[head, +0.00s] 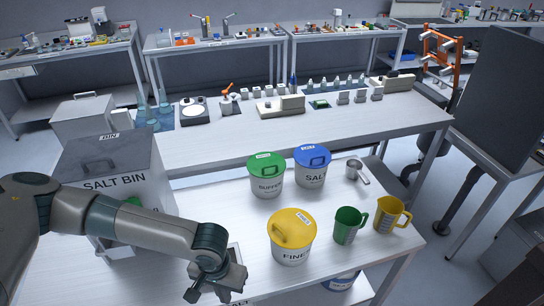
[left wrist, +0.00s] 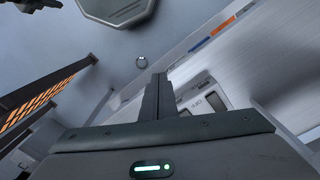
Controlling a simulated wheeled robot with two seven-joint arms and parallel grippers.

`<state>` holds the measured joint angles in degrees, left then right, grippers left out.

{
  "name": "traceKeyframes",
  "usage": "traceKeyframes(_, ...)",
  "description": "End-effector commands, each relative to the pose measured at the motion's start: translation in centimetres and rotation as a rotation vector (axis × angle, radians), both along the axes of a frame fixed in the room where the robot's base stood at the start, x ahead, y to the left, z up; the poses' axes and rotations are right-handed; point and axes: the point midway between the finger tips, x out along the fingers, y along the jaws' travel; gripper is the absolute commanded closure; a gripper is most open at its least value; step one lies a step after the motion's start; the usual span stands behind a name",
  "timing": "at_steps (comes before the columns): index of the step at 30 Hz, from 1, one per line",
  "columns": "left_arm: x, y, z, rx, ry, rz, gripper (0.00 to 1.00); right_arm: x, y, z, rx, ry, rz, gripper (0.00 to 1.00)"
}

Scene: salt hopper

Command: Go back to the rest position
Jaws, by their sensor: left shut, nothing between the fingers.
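My left gripper (head: 216,283) is at the lower middle-left of the head view, over the near edge of the front table, to the left of the yellow-lidded FINES tub (head: 292,237). In the left wrist view its fingers (left wrist: 158,95) are together with nothing between them. My left arm comes in from the left, in front of the salt bin (head: 112,172), and hides part of it. My right gripper shows in neither view.
The front table (head: 215,205) bears a green-lidded tub (head: 266,175), a blue-lidded SALT tub (head: 312,167), a metal scoop (head: 356,171), a green jug (head: 348,226) and a yellow jug (head: 392,214). Instruments stand on the table behind. A dark panel (head: 505,95) stands at right.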

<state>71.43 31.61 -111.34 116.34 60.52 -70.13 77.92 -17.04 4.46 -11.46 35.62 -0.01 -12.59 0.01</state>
Motion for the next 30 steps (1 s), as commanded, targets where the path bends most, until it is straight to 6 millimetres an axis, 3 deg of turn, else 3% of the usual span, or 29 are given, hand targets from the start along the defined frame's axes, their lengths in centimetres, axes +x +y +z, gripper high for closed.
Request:
traceKeyframes(10, -1.6, -3.3, -0.2, -0.066, -0.002, -0.08, 1.0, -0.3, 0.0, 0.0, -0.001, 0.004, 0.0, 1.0)
traceKeyframes(17, -3.4, -7.1, -0.1, -0.15, -0.011, -0.167, 1.0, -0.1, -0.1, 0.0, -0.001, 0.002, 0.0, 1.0)
traceKeyframes(23, -5.6, -11.9, 0.7, -0.27, -0.039, -0.262, 1.0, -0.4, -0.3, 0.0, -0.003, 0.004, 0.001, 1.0)
traceKeyframes(30, -7.8, -17.7, 3.1, -0.448, -0.123, -0.351, 1.0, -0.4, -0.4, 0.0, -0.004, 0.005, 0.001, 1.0)
